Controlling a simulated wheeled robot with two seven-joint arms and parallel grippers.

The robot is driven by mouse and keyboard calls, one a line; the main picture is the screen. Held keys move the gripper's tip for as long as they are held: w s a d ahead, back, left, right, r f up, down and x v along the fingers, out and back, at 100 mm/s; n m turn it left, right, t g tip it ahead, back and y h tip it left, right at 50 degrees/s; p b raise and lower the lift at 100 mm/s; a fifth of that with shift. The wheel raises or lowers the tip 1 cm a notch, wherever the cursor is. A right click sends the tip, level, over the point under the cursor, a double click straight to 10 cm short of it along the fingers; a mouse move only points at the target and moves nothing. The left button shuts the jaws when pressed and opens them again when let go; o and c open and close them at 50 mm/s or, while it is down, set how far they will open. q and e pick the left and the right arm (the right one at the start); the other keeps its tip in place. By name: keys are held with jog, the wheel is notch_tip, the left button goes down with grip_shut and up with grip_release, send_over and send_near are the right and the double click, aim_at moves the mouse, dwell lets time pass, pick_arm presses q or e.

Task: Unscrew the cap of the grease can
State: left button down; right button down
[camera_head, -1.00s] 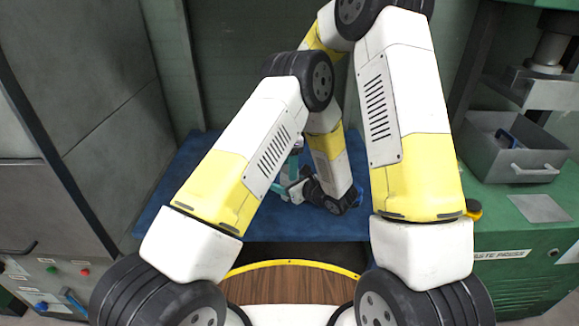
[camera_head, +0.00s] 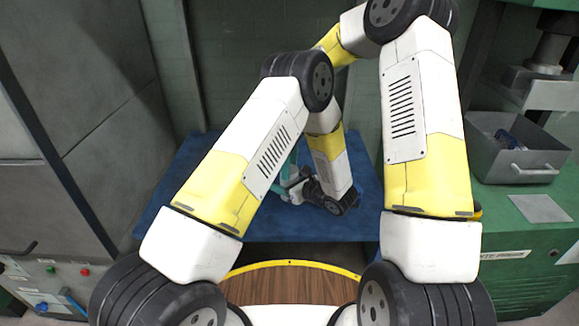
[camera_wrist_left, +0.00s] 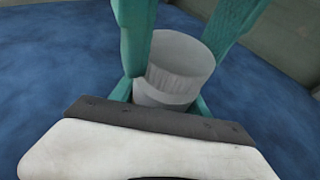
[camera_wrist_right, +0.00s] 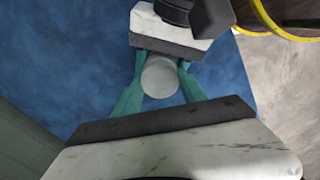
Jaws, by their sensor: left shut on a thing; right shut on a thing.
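The grease can is a plain grey cylinder. Its lower body (camera_wrist_left: 160,96) shows in the left wrist view, low between the fingers of my left gripper (camera_wrist_left: 165,100). The wider cap (camera_wrist_left: 180,58) is above it, between the longer teal fingers of my right gripper. The round top of the cap (camera_wrist_right: 160,78) shows in the right wrist view, between the fingers of my right gripper (camera_wrist_right: 160,88). Both grippers are shut on their parts. In the head view my arms hide most of the can; I cannot tell whether the cap has turned or separated.
Blue table surface (camera_head: 200,190) lies under the grippers, clear on its left side. A grey bin (camera_head: 480,155) with something blue inside stands on a green machine at the right. A round wooden top with a yellow rim (camera_head: 290,285) is in front.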

jog(key=n, duration=1.4)
jog(key=shift+n, duration=0.3)
jog(key=n, duration=0.3)
jog(key=shift+r, duration=0.15)
jog(key=shift+r, duration=1.05)
